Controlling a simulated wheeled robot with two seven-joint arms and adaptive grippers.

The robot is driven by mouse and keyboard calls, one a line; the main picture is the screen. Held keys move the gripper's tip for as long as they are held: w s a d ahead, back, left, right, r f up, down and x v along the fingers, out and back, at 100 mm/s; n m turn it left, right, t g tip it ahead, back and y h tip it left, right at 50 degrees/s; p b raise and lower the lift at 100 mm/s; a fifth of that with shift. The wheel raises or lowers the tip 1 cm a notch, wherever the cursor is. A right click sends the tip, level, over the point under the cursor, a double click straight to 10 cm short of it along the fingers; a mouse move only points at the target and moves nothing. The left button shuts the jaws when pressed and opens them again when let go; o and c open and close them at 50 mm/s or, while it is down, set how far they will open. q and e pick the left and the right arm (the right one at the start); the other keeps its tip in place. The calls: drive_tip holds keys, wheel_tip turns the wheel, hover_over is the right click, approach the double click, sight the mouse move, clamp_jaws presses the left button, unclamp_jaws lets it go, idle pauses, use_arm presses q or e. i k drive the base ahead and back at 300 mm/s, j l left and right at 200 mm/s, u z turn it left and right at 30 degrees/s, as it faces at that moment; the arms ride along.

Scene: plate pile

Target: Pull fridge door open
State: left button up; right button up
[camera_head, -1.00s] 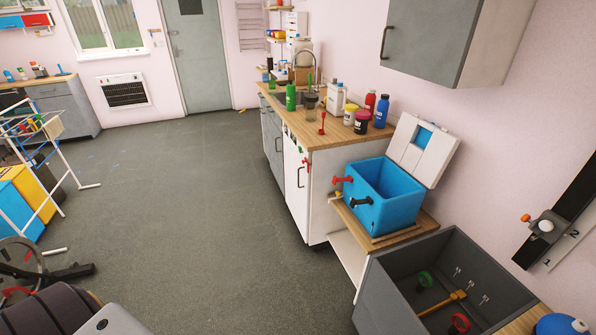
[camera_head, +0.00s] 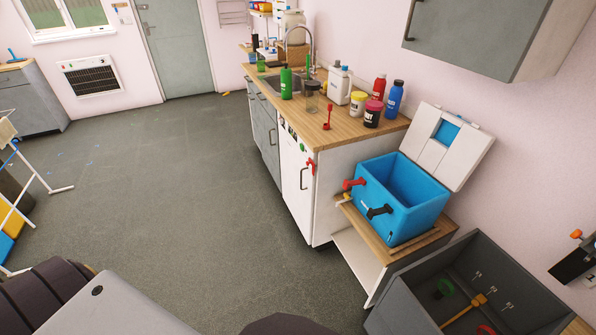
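A white door front (camera_head: 297,192) with a dark upright handle (camera_head: 303,179) is set under the end of the wooden counter, right of the middle of the view. It looks shut and is the likeliest fridge door, though I see no clear mark of a fridge. A red item (camera_head: 311,165) sticks out near its upper right edge. Neither of my grippers shows; only parts of my own body appear along the bottom edge, well apart from the door.
Grey cabinet fronts (camera_head: 263,135) adjoin the white door. A blue open box (camera_head: 400,200) with a raised white lid stands on a low unit at right, beside a grey open bin (camera_head: 400,306). A white rack (camera_head: 22,195) stands at left. The floor (camera_head: 190,200) before the door is clear.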

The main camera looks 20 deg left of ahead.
sight(298, 183)
drive_tip(key=i+j, duration=0.15)
drive_tip(key=j, duration=0.25)
drive_tip(key=i+j, duration=0.2)
drive_tip(key=j, duration=0.2)
drive_tip(key=i+j+z, duration=0.1)
drive_tip(key=j, duration=0.25)
drive_tip(key=i, duration=0.05)
